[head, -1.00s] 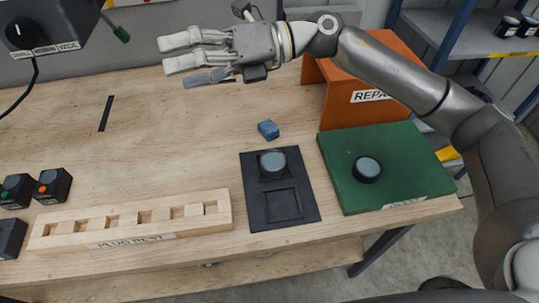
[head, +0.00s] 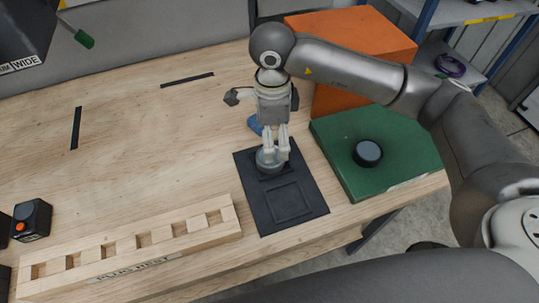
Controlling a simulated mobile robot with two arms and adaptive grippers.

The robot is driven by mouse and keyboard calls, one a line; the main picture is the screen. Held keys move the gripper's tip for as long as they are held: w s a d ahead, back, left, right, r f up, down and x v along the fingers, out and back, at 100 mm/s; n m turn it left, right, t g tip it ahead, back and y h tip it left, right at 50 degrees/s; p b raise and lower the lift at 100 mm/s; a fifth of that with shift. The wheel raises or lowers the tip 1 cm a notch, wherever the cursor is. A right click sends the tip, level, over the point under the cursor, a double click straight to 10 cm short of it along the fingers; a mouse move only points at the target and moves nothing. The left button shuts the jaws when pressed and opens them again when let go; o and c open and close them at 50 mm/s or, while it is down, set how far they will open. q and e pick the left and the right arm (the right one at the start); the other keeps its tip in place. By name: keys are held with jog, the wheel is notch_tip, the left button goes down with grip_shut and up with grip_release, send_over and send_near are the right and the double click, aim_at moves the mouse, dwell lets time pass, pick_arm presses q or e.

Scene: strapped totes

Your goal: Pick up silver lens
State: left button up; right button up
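A round lens with a grey face (head: 263,164) sits in the upper recess of a black tray (head: 252,209). My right gripper (head: 276,154) points down over this lens, with its fingers at the lens and partly covering it. I cannot tell whether the fingers have closed on it. A second round lens (head: 367,152), with a dark rim and grey-blue face, lies on the green mat (head: 345,178). The tray's lower square recess is empty. My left gripper is not in view.
A blue block (head: 255,125) sits behind the tray, partly hidden by my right gripper. An orange box (head: 350,40) stands behind the green mat. A wooden plug rest (head: 130,247) lies left of the tray.

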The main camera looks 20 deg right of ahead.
notch_tip(320, 180, down, 2)
jog(key=shift+a+f+p, duration=0.1)
jog(key=shift+f+p, duration=0.5)
notch_tip(320, 180, down, 4)
jog(key=shift+w+a+r+p, duration=0.1)
jog(key=shift+r+p, duration=0.1)
jog(key=shift+p, duration=0.55)
jog(key=shift+f, duration=0.4)
jog(key=shift+c, duration=0.4)
jog(key=c, duration=1.2)
